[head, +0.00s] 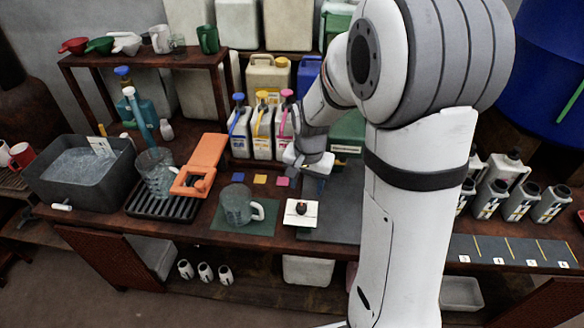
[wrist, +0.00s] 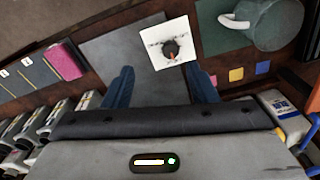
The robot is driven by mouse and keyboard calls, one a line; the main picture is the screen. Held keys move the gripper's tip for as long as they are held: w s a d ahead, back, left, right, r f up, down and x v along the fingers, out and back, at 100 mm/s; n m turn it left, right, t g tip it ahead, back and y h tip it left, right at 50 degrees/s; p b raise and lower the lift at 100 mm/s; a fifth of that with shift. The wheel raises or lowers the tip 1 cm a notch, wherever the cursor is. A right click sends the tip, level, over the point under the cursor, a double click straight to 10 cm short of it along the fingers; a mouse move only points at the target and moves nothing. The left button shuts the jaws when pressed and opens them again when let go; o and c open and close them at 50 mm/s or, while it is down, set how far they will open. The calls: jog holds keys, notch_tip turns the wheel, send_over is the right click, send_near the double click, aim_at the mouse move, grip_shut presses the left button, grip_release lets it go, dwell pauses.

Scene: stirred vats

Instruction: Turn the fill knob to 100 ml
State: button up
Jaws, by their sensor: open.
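The fill knob is a small dark round knob on a white square plate. In the head view the knob (head: 301,208) and its plate (head: 300,220) lie near the front edge of the bench. In the wrist view the knob (wrist: 171,49) shows a reddish mark, and dark lettering on the plate (wrist: 168,63) is too small to read. My gripper (wrist: 160,82) is open, with its two blue fingers apart and nothing between them. The knob lies beyond the fingertips, between their lines and untouched. In the head view my gripper (head: 309,163) is above and behind the knob.
A clear jug (head: 238,203) stands on a green mat left of the knob. Bottles with blue, yellow and pink tops (head: 262,128) stand behind. An orange stand (head: 202,160) and a grey water tub (head: 80,175) are further left. A grey mat (wrist: 130,45) lies beside the plate.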

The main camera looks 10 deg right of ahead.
jog(key=m+p, duration=0.1)
jog(key=m, duration=0.1)
send_over(301, 207)
jog(key=shift+g, duration=0.3)
notch_tip(301, 207, down, 5)
jog(key=shift+d+f, duration=0.1)
jog(key=shift+f, duration=0.45)
notch_tip(301, 207, down, 8)
jog(key=shift+r+p, duration=0.25)
jog(key=shift+p, duration=0.45)
